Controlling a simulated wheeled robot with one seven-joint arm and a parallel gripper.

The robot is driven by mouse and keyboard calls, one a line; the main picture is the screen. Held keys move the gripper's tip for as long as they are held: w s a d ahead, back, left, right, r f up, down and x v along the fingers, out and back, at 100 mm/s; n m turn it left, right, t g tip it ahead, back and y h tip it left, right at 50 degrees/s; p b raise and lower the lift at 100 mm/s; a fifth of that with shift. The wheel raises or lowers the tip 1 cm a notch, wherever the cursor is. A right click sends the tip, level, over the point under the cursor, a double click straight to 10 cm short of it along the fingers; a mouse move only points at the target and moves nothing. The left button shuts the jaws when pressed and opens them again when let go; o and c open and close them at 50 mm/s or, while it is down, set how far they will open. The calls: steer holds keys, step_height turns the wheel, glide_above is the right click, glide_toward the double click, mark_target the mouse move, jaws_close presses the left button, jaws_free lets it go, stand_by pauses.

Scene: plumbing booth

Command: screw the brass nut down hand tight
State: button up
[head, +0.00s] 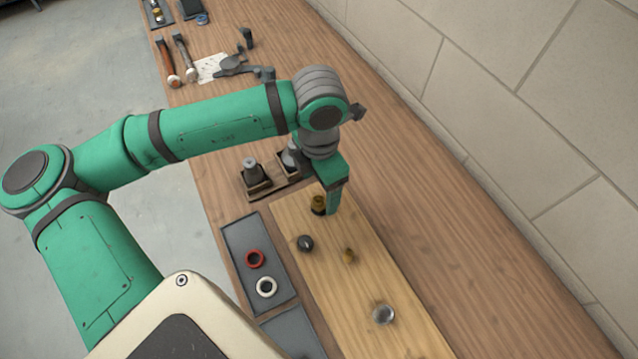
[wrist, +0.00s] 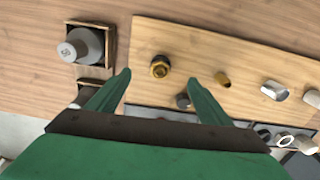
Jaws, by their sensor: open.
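The brass nut (head: 318,203) stands on a dark base on the light wooden board (head: 410,330). In the wrist view the brass nut (wrist: 160,68) shows as a hexagonal ring around a darker centre, near the board's left end. My gripper (head: 333,208) is pointed down beside the nut in the head view, close to it. In the wrist view my gripper (wrist: 172,76) is open, with its two green fingers apart. The nut appears between the fingertips, nearer the left one, and nothing is held. I cannot tell how far the nut is threaded.
On the board are a dark fitting (head: 305,243), a small brass piece (head: 349,255) and a silver cylinder (head: 383,314). A grey fitting (wrist: 82,45) sits in a wooden holder. The wall side of the bench is clear.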

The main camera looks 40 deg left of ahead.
mark_target(318, 200)
steer(key=c, duration=0.4)
steer(key=n, duration=0.6)
steer(key=shift+r, duration=0.3)
steer(key=n, duration=0.6)
steer(key=shift+r, duration=0.3)
steer(key=n, duration=0.4)
steer(key=shift+r+n, duration=0.2)
steer(key=shift+n, duration=0.1)
steer(key=n, duration=0.4)
steer(key=shift+r, duration=0.2)
steer(key=n, duration=0.6)
steer(key=shift+r, duration=0.3)
steer(key=n, duration=0.3)
steer(key=shift+r+n, duration=0.2)
steer(key=shift+n, duration=0.2)
steer(key=n, duration=0.4)
steer(key=shift+r, duration=0.2)
step_height(318, 200, down, 8)
steer(key=n, duration=2.5)
steer(key=shift+a+f, duration=0.1)
steer(key=shift+f, duration=0.1)
